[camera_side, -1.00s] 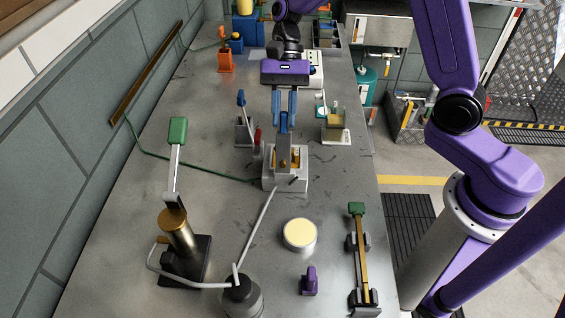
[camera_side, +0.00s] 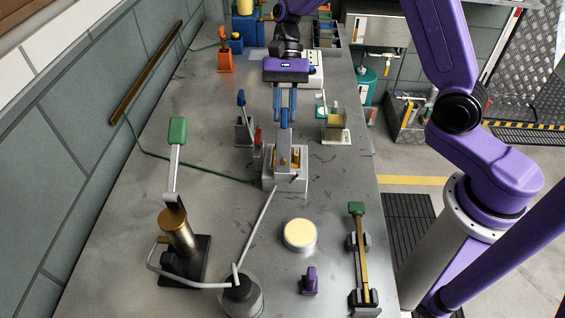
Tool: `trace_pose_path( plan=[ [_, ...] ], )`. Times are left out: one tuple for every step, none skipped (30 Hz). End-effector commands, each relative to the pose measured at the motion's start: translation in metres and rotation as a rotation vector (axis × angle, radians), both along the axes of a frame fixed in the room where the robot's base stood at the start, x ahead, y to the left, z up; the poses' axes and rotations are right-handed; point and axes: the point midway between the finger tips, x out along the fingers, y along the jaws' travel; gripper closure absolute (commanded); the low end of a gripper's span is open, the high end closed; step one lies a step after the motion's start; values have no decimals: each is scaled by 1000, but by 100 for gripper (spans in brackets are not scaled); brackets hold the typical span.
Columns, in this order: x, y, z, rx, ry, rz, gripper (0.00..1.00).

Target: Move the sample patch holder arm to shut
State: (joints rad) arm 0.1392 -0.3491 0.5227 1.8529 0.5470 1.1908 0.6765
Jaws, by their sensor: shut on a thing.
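My gripper (camera_side: 285,117), with blue fingers under a purple body, is shut on the blue handle (camera_side: 285,125) of an upright grey arm (camera_side: 284,145). I take this to be the sample patch holder arm, though no label can be read. The arm rises from a pale grey base block (camera_side: 270,184) with yellow parts on both sides of it, in the middle of the bench. The fingers hide part of the handle. The exact tilt of the arm is hard to tell from this view.
A small red-handled part (camera_side: 257,140) and a blue-handled lever (camera_side: 241,108) stand just left. A fixture with a yellowish block (camera_side: 335,122) stands right. Nearer are a green-handled lever (camera_side: 177,135), a cream-topped disc (camera_side: 300,234) and a green-ended strap clamp (camera_side: 357,210).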

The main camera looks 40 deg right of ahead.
Motion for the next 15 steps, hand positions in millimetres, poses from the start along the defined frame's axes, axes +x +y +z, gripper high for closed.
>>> trace_pose_path(
  plan=[
    [3, -3, -2, -1, -4, -4, 100],
    [4, -4, -3, -2, -4, -5, 100],
    [5, -5, -4, -2, -3, -4, 100],
    [6, -6, -6, -2, -3, -4, 100],
    [7, -7, -7, -2, -4, -3, 100],
    [8, -8, -8, -2, -4, -3, 100],
    [9, -9, -10, -2, -4, -3, 100],
    [10, -10, -11, -2, -4, -2, 100],
    [11, -11, -12, -2, -4, -2, 100],
    [12, -12, -13, -2, -3, -3, 100],
    [13, -13, -15, -2, -3, -3, 100],
    [15, -14, -16, -2, -2, -3, 100],
    [15, -15, -17, -2, -2, -2, 100],
    [16, -16, -18, -3, -1, -3, 100],
    [18, -17, -20, -2, -2, -2, 100]
  ],
)
